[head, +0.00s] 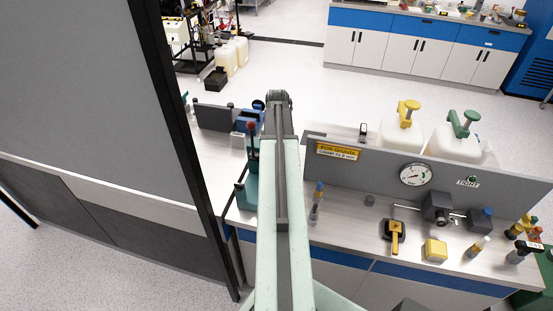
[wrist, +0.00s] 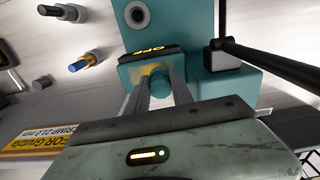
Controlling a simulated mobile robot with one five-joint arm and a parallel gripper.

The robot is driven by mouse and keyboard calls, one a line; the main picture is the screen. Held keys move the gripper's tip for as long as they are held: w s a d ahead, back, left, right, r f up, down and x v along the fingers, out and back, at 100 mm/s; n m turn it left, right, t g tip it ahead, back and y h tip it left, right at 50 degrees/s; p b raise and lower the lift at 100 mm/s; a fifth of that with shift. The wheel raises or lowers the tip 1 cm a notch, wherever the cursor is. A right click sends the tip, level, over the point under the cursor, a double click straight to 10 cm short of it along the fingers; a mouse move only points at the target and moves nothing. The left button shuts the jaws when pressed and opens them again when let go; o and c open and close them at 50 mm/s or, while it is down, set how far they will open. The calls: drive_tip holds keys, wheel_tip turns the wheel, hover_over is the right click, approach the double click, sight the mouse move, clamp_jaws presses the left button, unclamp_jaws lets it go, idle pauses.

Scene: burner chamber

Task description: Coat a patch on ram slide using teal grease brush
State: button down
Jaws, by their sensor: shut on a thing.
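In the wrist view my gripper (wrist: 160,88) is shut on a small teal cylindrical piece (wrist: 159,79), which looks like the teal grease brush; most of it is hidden. It points at a teal block (wrist: 212,87) of a press-like machine, with a yellowish area beside the tip. I cannot tell whether the tip touches it, nor surely which part is the ram slide. A black label with yellow letters lies just beyond the fingers. In the head view the teal machine (head: 247,190) stands left of my arm, partly hidden by it; the gripper is hidden there.
A black bar (wrist: 270,60) runs out from the machine at the right. A blue-and-yellow brush-like tool (wrist: 87,62) stands to the left. A tall dark frame (head: 185,150) rises at the left.

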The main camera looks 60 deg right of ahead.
drive_tip(key=shift+w+d, duration=0.3)
drive_tip(key=shift+d, duration=0.45)
drive_tip(key=shift+w+d, duration=0.25)
drive_tip(key=shift+d, duration=0.5)
wheel_tip(320, 180, up, 6)
drive_tip(key=p, duration=0.6)
wheel_tip(320, 180, up, 3)
drive_tip(key=p, duration=0.3)
drive_tip(key=shift+s+a+f, duration=0.1)
drive_tip(key=shift+s, duration=0.05)
